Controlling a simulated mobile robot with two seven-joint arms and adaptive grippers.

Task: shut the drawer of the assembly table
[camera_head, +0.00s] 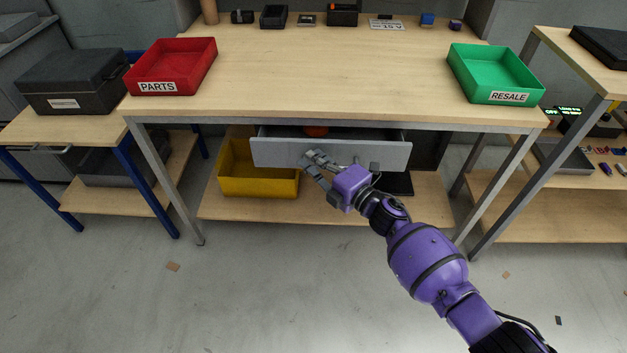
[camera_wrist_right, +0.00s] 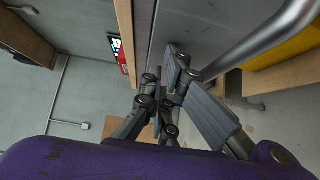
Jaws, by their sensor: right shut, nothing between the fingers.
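The assembly table (camera_head: 330,85) has a grey drawer (camera_head: 378,156) under its top. My right gripper (camera_head: 312,162) is shut and empty, at the lower middle of the drawer front. In the right wrist view its fingers (camera_wrist_right: 185,80) are close to the grey drawer front (camera_wrist_right: 190,22) and beside a metal bar (camera_wrist_right: 265,38), which looks like the drawer handle. I cannot tell whether they touch. My left gripper is not in view.
A red PARTS bin (camera_head: 170,66) and a green RESALE bin (camera_head: 495,73) sit on the table top. A yellow bin (camera_head: 257,184) stands on the lower shelf (camera_head: 330,212), below the drawer. Side tables flank it. The floor in front is mostly clear.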

